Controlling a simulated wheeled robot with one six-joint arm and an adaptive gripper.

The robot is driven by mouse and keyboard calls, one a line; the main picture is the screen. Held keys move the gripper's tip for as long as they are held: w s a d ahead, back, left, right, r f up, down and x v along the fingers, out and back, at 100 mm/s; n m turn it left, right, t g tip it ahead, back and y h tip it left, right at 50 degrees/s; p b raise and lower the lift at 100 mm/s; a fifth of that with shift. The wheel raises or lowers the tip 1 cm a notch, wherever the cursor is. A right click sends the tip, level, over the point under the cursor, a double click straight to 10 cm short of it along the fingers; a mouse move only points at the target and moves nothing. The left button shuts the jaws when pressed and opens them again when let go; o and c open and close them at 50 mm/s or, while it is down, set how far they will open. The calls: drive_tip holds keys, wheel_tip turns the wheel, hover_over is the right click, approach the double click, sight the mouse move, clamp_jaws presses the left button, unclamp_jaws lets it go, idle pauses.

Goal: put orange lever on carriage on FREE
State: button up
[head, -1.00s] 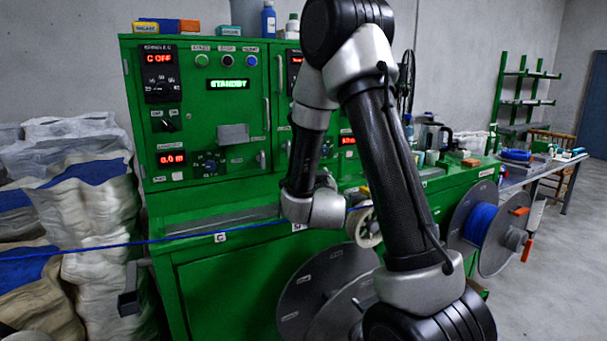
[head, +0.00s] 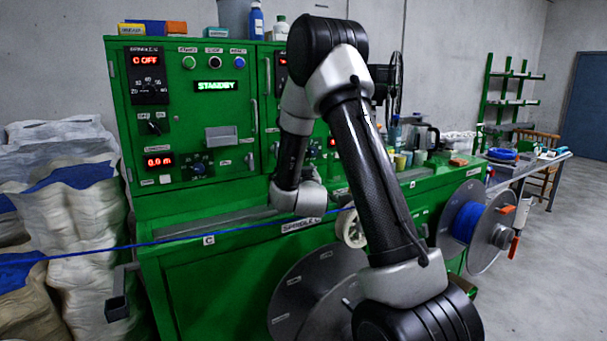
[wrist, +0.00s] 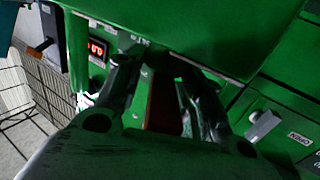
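My gripper (wrist: 167,70) shows in the wrist view as two dark fingers in front of the green machine. A dark red strip (wrist: 164,105) stands between the fingers; it is in shadow, and I cannot tell whether it is the orange lever or whether the fingers touch it. In the head view my gripper is hidden behind my arm. The carriage and its FREE mark cannot be made out. An orange piece (head: 514,247) shows beside the spool at the right, but I cannot tell what it is.
The green machine (head: 230,272) fills the middle, with a STANDBY display (head: 215,87). A blue cable (head: 100,250) runs taut across its front from the left. Sacks (head: 75,235) stand at left. A silver handle (wrist: 262,125) is right of my gripper. Floor at right is clear.

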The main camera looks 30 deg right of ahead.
clamp_jaws()
drive_tip(key=shift+d+n+y, duration=0.1)
drive_tip(key=shift+n+y, duration=0.2)
drive_tip(key=shift+y, duration=0.2)
drive_tip(key=shift+s+d+n+t+y, duration=0.1)
drive_tip(key=shift+n+t+y, duration=0.6)
drive_tip(key=shift+y, duration=0.5)
drive_tip(key=shift+n+y, duration=1.9)
drive_tip(key=shift+y, duration=0.9)
drive_tip(key=shift+o, duration=1)
unclamp_jaws()
